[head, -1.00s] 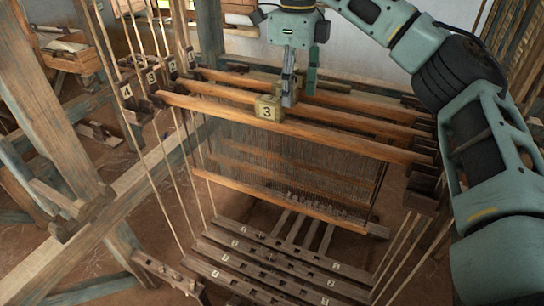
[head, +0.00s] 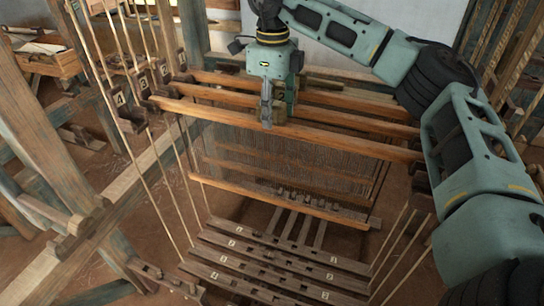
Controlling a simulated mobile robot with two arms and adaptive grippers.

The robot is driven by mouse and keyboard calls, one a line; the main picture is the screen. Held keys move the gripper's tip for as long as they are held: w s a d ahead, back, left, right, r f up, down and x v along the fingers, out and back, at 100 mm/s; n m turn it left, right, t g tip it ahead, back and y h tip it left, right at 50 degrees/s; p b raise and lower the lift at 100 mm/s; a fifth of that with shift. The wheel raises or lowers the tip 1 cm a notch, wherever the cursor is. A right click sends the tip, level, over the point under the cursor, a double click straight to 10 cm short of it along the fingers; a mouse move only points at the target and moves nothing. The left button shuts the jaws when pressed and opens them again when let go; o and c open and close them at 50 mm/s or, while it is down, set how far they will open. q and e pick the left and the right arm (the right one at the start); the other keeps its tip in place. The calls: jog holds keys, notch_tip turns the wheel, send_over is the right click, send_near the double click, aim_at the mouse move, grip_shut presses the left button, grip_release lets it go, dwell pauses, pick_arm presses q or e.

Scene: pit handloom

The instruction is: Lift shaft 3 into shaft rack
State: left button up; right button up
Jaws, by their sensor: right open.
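Shaft 3 (head: 345,145) is the front long wooden bar of the hanging set, with cords and thin heddles below it. My right gripper (head: 267,118) is open and points down at the middle of the front bar. Its fingers cover most of the block there; whether they touch it I cannot tell. A block marked 2 (head: 281,96) shows just behind the fingers. My left gripper is out of view. I cannot pick out the shaft rack for certain.
Two more shaft bars (head: 350,119) lie close behind the front one. Number tags 4 (head: 119,98) and 3 (head: 143,83) hang among cords at the left. Treadles (head: 270,262) lie below. Thick wooden posts (head: 45,125) stand at the left.

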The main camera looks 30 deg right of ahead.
jog(key=shift+w+a+f, duration=0.1)
jog(key=shift+a+f, duration=0.05)
jog(key=shift+f, duration=1.05)
grip_shut()
jog(key=shift+r, duration=0.1)
